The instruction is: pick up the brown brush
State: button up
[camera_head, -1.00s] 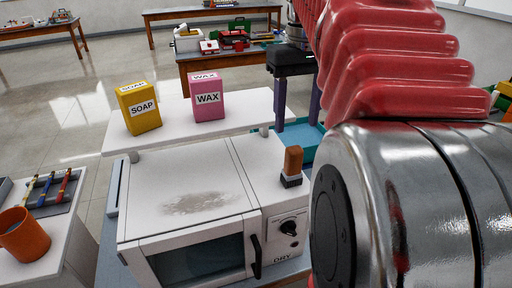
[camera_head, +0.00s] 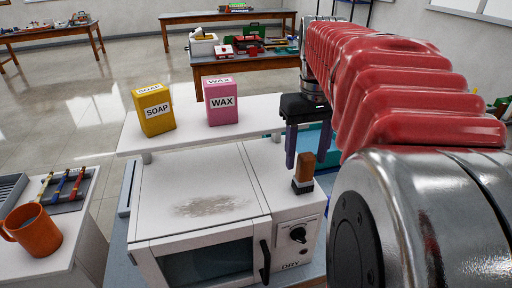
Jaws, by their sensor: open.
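The brown brush (camera_head: 305,167) stands upright on the right part of the white dryer's top. It has a brown handle and a dark base with a pale band. My gripper (camera_head: 307,153) has a black body and two purple fingers pointing down. It is open and empty, with its fingers spread to either side of the brush's upper part in the picture. I cannot tell from this view whether the fingers are around the handle or still behind it. No contact shows.
The white dryer (camera_head: 160,178) has a grey smudge on top. Behind it, a white shelf (camera_head: 185,132) holds a yellow soap box (camera_head: 153,111) and a pink wax box (camera_head: 221,103). An orange mug (camera_head: 36,232) stands on a side table at left.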

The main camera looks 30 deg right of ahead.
aim_at(305, 169)
jog(key=shift+d+f, duration=0.1)
jog(key=shift+f, duration=2.5)
jog(key=c, duration=1.1)
jog(key=shift+r, duration=0.15)
notch_tip(305, 169, up, 10)
jog(key=shift+f, duration=0.2)
jog(key=shift+r, duration=0.1)
jog(key=shift+s, duration=0.1)
